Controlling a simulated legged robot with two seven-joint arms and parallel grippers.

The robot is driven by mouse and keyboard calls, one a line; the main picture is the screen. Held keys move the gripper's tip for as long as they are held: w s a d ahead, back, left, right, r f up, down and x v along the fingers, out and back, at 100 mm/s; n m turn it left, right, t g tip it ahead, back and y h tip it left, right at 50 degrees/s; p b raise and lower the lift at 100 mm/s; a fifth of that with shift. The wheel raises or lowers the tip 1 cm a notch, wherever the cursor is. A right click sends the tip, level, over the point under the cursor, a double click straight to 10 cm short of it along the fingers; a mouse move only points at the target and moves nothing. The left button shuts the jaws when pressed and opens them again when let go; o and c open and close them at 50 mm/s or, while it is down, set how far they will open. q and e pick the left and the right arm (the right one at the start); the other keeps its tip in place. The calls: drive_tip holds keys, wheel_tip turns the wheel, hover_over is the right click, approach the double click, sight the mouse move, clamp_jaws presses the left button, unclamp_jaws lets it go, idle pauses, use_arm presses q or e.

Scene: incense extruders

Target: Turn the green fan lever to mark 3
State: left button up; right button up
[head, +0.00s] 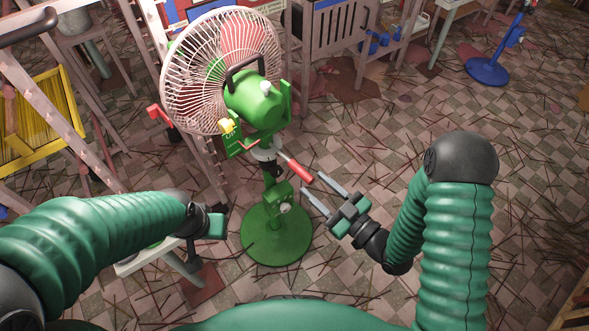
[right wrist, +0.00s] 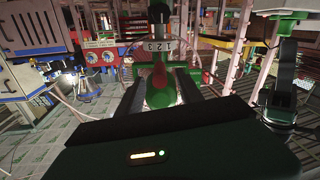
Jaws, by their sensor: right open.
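The green fan (head: 257,100) stands on a round green base (head: 277,236), with its white cage facing up and left. Its lever has a red handle (head: 299,173) that sticks out toward my right gripper (head: 311,182). My right gripper is open, and the handle's end lies between or just before its fingertips. In the right wrist view the red handle (right wrist: 159,76) appears between the two dark fingers; contact is not clear. A white plate with marks 1, 2, 3 (right wrist: 158,46) shows behind it. The lever's exact mark is unclear. My left gripper (head: 215,224) is left of the base.
A wooden ladder-like frame (head: 110,70) and yellow rack (head: 38,120) stand at left. A small table (head: 150,259) is under my left arm. A blue stand (head: 487,70) is far right. The tiled floor right of the fan is open, strewn with thin sticks.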

sight(296, 165)
drive_tip(key=b+x, duration=0.1)
drive_tip(key=x, duration=0.7)
drive_tip(key=shift+w+a, duration=0.2)
drive_tip(key=shift+a, duration=0.1)
drive_tip(key=shift+d, duration=0.25)
drive_tip(key=c, duration=0.4)
clamp_jaws()
drive_tip(key=shift+r, duration=0.1)
